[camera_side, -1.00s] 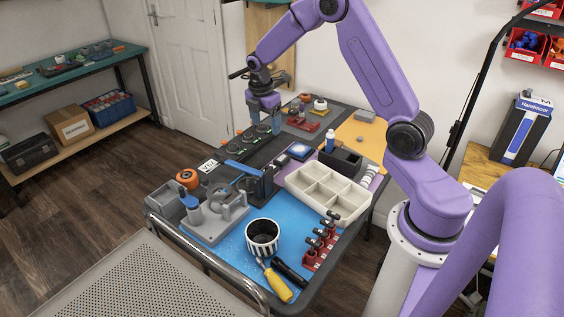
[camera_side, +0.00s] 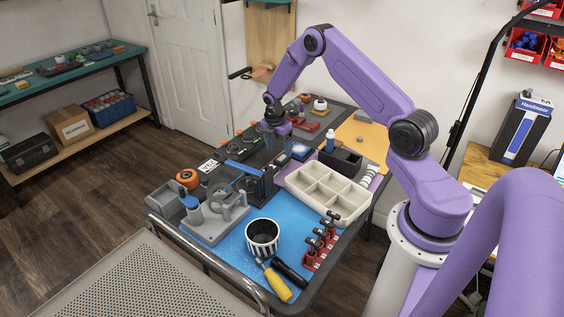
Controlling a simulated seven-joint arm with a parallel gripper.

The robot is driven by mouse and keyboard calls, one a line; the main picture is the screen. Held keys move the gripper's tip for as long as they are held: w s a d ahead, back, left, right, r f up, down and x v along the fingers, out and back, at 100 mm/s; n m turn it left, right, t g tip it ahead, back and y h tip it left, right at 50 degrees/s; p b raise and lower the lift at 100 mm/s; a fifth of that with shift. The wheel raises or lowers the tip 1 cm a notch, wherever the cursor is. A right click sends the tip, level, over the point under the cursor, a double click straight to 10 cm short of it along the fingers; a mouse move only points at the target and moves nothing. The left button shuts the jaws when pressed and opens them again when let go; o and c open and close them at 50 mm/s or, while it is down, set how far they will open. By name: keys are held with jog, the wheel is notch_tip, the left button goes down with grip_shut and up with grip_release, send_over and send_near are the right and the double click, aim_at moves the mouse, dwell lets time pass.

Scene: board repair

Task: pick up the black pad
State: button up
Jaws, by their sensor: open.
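My gripper (camera_side: 280,146) is open and points down over the dark back-middle part of the bench, just left of a small dark block with a bright bluish top (camera_side: 299,151). Its fingertips are small and hard to make out against the dark surface. I cannot clearly make out the black pad; it may be among the dark items beneath or behind my gripper. I see nothing held between the fingers.
A cream divided tray (camera_side: 327,193) and a black open box (camera_side: 346,161) stand to the right, with a white-blue bottle (camera_side: 330,142) beside the box. A blue clamp-like tool (camera_side: 249,169) lies left of my gripper. A striped cup (camera_side: 262,237) stands in front on the blue mat (camera_side: 226,254).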

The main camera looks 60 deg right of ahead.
aim_at(282, 158)
jog(key=shift+d+f, duration=0.3)
jog(key=shift+f, duration=0.7)
jog(key=shift+d+f, duration=0.25)
jog(key=shift+f, duration=0.75)
jog(key=shift+d+f, duration=0.3)
jog(key=shift+f, duration=0.7)
jog(key=c, duration=1.1)
